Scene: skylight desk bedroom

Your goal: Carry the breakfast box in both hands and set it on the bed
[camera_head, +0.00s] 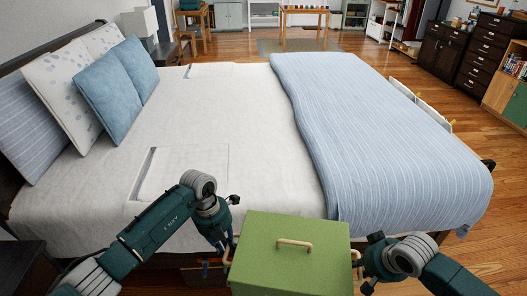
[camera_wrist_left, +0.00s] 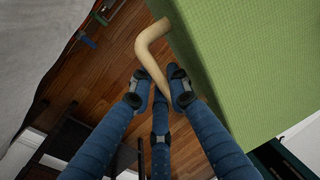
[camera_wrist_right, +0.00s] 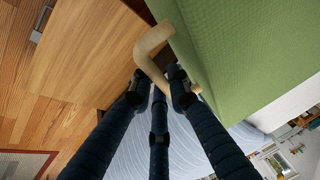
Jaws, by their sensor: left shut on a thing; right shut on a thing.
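The breakfast box (camera_head: 290,248) is green with a tan handle on its lid and tan handles on its sides. It is held level at the near edge of the bed (camera_head: 270,160), at the bottom of the head view. My left gripper (camera_head: 229,250) is shut on the box's left side handle, which shows in the left wrist view (camera_wrist_left: 152,50). My right gripper (camera_head: 357,262) is shut on the right side handle, seen in the right wrist view (camera_wrist_right: 155,50). The underside of the box is hidden.
The bed's white sheet has a wide bare area in the middle. Several pillows (camera_head: 105,95) lean at the left, and a striped blue blanket (camera_head: 370,130) covers the right part. A nightstand (camera_head: 20,262) stands at the lower left.

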